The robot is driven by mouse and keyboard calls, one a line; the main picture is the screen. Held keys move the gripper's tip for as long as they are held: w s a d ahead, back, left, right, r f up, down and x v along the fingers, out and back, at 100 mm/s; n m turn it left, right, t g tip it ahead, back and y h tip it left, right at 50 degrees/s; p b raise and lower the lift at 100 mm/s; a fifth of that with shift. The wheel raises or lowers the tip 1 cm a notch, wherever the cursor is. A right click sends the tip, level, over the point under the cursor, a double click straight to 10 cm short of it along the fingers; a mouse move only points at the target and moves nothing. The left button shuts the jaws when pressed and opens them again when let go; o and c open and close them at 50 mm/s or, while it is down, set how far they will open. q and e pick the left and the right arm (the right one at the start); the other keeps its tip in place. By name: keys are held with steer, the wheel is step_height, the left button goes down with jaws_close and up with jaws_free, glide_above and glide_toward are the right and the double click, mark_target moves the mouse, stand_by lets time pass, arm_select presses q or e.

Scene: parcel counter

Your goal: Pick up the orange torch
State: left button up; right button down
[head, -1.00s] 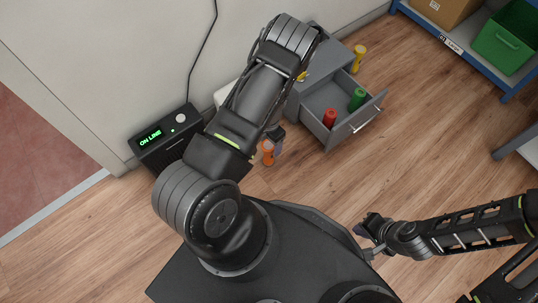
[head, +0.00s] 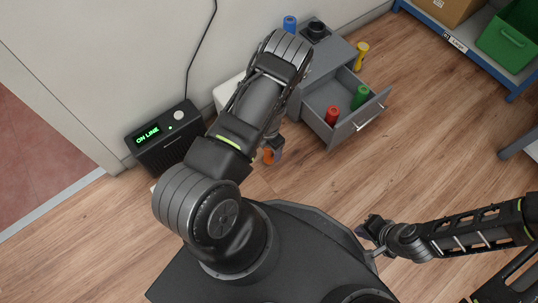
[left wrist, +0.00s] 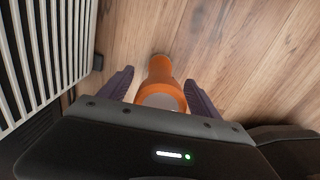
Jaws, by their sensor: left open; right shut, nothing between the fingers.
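The orange torch (head: 268,156) stands on the wooden floor just left of the grey drawer cabinet, partly hidden behind my left gripper (head: 274,148) in the head view. In the left wrist view the orange torch (left wrist: 160,82) lies between the two spread fingers of my left gripper (left wrist: 161,88), with a gap on each side. My left gripper is open. My right gripper (head: 366,225) is shut and empty, low at the right of my base.
A grey cabinet has an open drawer (head: 341,132) holding a red torch (head: 332,115) and a green torch (head: 360,97). A yellow torch (head: 361,55) stands behind it; a blue one (head: 290,25) is on top. A black box (head: 163,139) reads ON LINE.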

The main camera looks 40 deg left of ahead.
arm_select(q)
steer(key=shift+c, duration=0.2)
stand_by(0.4)
jaws_close()
stand_by(0.6)
